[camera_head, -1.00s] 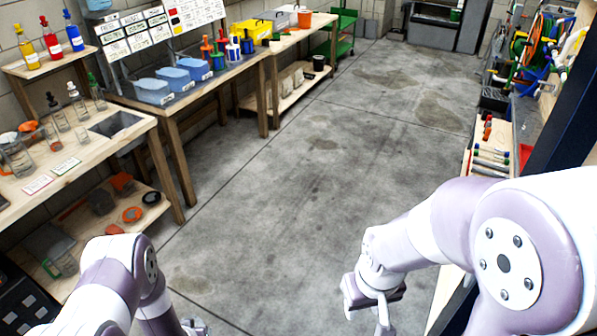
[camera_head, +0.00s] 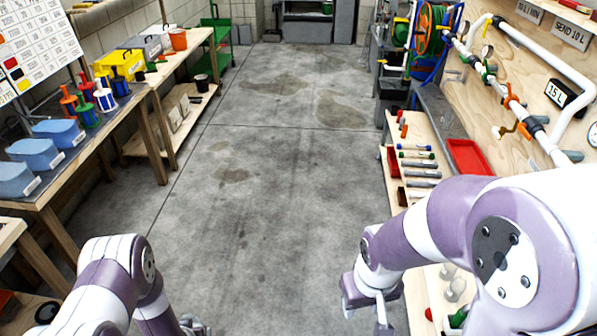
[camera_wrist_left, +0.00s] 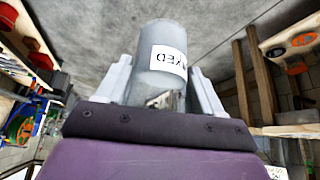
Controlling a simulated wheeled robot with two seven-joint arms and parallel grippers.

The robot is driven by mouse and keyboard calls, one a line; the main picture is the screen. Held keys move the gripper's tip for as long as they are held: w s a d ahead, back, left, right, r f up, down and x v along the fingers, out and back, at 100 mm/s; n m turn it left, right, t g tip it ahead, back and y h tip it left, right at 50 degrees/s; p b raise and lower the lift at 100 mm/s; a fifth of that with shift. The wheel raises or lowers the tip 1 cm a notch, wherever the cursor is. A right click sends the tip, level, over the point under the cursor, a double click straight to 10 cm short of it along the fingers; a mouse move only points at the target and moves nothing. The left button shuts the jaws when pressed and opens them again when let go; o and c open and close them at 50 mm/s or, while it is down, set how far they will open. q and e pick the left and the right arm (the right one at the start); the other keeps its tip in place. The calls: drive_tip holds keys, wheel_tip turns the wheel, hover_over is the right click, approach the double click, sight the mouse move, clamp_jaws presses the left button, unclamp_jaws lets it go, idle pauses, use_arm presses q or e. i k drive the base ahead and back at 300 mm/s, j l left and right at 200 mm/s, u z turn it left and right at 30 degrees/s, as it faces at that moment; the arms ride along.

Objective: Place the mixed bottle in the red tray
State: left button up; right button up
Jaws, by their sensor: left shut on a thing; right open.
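The mixed bottle (camera_wrist_left: 165,50), a grey translucent cylinder with a white label whose visible letters end in "XED", sits between the fingers of my left gripper (camera_wrist_left: 163,88) in the left wrist view. That gripper is shut on it. In the head view only a little of the left gripper shows at the bottom edge, and the bottle cannot be made out. The red tray (camera_head: 469,157) lies on the grey bench top at the right, well ahead of both grippers. My right gripper (camera_head: 368,312) is open and empty, low over the floor side of the right bench.
A wooden shelf (camera_head: 418,150) with several tools runs along the right bench. White pipes (camera_head: 520,110) and gauges are mounted on the board behind the tray. Tables with blue bins (camera_head: 60,131) stand at the left. The concrete floor (camera_head: 270,200) between is clear.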

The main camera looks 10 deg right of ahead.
sight(473, 170)
drive_tip(key=i+l+z, duration=0.1)
drive_tip(key=i+z, duration=0.15)
drive_tip(key=i, duration=0.35)
drive_tip(key=i+z, duration=0.25)
drive_tip(key=i, duration=0.4)
drive_tip(key=i+j+z, duration=0.2)
drive_tip(key=i, duration=0.4)
drive_tip(key=i+j+z, duration=0.1)
drive_tip(key=i+z, duration=0.15)
drive_tip(key=i, duration=0.4)
drive_tip(key=i+z, duration=0.25)
drive_tip(key=z, duration=0.2)
drive_tip(key=i+j+z, duration=0.15)
drive_tip(key=z, duration=0.35)
drive_tip(key=i+j+z, duration=0.25)
drive_tip(key=z, duration=0.2)
drive_tip(key=i+j+z, duration=0.2)
drive_tip(key=z, duration=0.3)
drive_tip(key=i+j+z, duration=0.1)
drive_tip(key=j+z, duration=0.65)
drive_tip(key=z, duration=0.2)
drive_tip(key=i+j+z, duration=0.15)
drive_tip(key=j+z, duration=0.2)
drive_tip(key=i+j+z, duration=0.1)
drive_tip(key=j+z, duration=0.15)
drive_tip(key=z, duration=0.15)
